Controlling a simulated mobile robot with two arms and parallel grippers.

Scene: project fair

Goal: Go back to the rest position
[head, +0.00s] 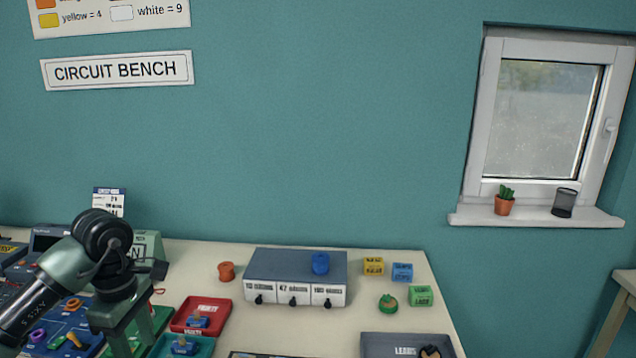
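My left arm comes in from the left, and my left gripper (124,318) points down over the left part of the bench (205,257). Its lower end runs to the bottom edge of the head view, so I cannot tell whether its fingers are apart or hold anything. Below and left of it lies a blue board (62,325) with small coloured parts. My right gripper is not in view.
A red tray (222,310) and a teal tray (205,350) hold blue parts. A drawer box (275,262) carries a blue spool (320,263). Several labelled cubes (402,272) sit right of it. A grey tray (378,340) is in front. A window sill (535,216) is at right.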

